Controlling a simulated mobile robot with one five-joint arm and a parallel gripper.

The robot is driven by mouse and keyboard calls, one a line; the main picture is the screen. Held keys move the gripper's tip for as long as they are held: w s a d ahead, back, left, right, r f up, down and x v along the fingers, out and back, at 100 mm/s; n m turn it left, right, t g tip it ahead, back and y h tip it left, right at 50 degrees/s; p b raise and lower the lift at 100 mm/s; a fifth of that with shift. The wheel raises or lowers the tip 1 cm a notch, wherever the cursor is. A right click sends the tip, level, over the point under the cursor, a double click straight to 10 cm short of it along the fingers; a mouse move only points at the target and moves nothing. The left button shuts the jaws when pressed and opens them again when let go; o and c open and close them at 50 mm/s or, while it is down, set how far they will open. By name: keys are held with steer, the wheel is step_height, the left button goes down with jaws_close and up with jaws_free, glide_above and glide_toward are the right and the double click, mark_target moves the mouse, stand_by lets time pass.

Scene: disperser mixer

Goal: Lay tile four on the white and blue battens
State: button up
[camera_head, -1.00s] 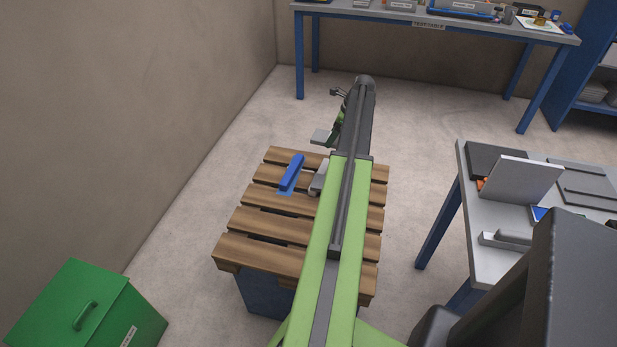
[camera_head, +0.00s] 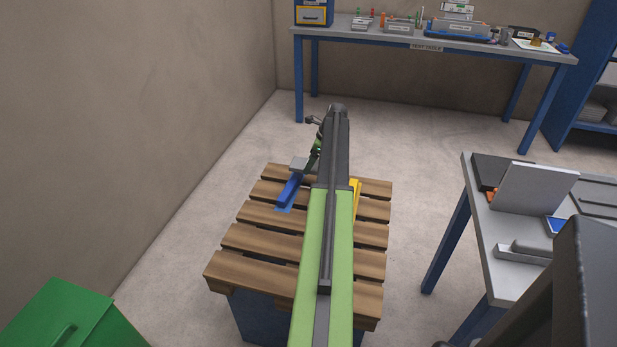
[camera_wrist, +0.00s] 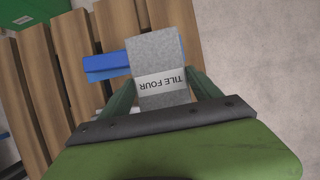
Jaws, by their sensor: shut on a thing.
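Tile four (camera_wrist: 158,52) is a grey slab with a white "TILE FOUR" label, seen in the wrist view. My gripper (camera_wrist: 162,90) is shut on its labelled end, a finger along each side. The tile also shows in the head view (camera_head: 298,164), at the far end of the blue batten (camera_head: 289,190). In the wrist view the tile overlaps the right end of the blue batten (camera_wrist: 106,66); I cannot tell whether they touch. The white batten is hidden behind my arm in the head view; only a pale bit shows beside a finger in the wrist view.
A wooden slatted pallet top (camera_head: 255,240) carries the battens. A yellow batten (camera_head: 356,188) shows right of my arm. A green box (camera_head: 60,315) stands at lower left, a grey workbench (camera_head: 475,220) at right, and the test table (camera_head: 385,42) behind.

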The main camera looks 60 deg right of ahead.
steer(key=shift+f+b, duration=2.3)
steer(key=shift+b, duration=0.05)
steer(key=o, duration=2)
steer(key=shift+r, duration=0.1)
steer(key=shift+r, duration=0.1)
steer(key=shift+r+p, duration=0.25)
steer(key=shift+p, duration=0.2)
steer(key=p+v, duration=1)
steer(key=v, duration=0.1)
steer(key=shift+r+p, duration=0.3)
steer(key=shift+p, duration=0.05)
steer(key=shift+s+r, duration=0.2)
steer(key=shift+f, duration=0.1)
